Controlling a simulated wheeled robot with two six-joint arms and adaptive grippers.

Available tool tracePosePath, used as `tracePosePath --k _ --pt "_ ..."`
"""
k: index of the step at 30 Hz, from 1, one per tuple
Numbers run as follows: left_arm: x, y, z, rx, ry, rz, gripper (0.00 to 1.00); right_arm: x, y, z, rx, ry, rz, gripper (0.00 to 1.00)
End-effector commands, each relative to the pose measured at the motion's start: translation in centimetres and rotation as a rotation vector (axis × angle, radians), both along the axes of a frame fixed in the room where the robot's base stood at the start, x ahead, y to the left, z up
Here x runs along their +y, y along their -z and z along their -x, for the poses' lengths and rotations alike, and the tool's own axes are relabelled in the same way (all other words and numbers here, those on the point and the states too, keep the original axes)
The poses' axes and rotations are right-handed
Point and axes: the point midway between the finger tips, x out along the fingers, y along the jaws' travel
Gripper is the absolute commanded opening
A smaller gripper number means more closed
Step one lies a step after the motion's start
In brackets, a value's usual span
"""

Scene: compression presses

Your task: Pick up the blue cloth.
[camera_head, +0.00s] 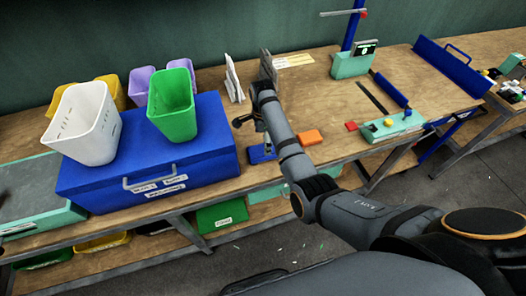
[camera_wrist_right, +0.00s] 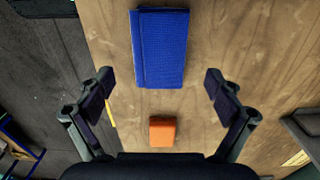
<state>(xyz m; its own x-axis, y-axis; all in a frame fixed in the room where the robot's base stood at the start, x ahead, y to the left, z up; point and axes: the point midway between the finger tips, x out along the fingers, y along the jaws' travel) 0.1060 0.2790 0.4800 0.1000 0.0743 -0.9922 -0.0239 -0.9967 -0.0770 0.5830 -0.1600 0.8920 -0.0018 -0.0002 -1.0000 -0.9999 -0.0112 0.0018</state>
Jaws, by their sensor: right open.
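The blue cloth (camera_head: 262,153) lies folded flat on the wooden bench, near its front edge and right of the blue toolbox. In the right wrist view the cloth (camera_wrist_right: 160,48) is a ribbed blue rectangle at top centre. My right gripper (camera_head: 250,121) is above the bench near the cloth. In the wrist view its fingers (camera_wrist_right: 159,78) are spread wide with nothing between them, and the cloth's lower part shows in the gap. The arm partly hides the area around the cloth in the head view. My left gripper cannot be made out.
An orange block (camera_head: 310,137) lies close to the cloth. The blue toolbox (camera_head: 190,160) carries a green bin (camera_head: 171,105) and a white bin (camera_head: 84,124). A teal press (camera_head: 352,65) stands to the right.

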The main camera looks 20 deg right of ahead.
Motion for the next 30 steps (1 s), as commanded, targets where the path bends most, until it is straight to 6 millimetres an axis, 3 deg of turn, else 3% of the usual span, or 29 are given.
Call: tracePosePath --k 7,15,23,30 --pt "0.0 -0.3 0.0 0.0 0.0 0.0 0.4 -0.2 1.2 0.0 0.002 0.0 0.001 0.92" --pt "0.0 -0.8 0.0 0.0 0.0 0.0 0.4 -0.6 5.4 -0.1 0.001 -0.001 0.0 0.92" --pt "0.0 -0.8 0.0 0.0 0.0 0.0 0.4 -0.6 5.8 -0.2 -0.002 -0.001 -0.001 0.92" --pt "0.0 -0.8 0.0 0.0 0.0 0.0 0.4 -0.6 5.8 -0.2 -0.002 -0.001 -0.001 0.61"
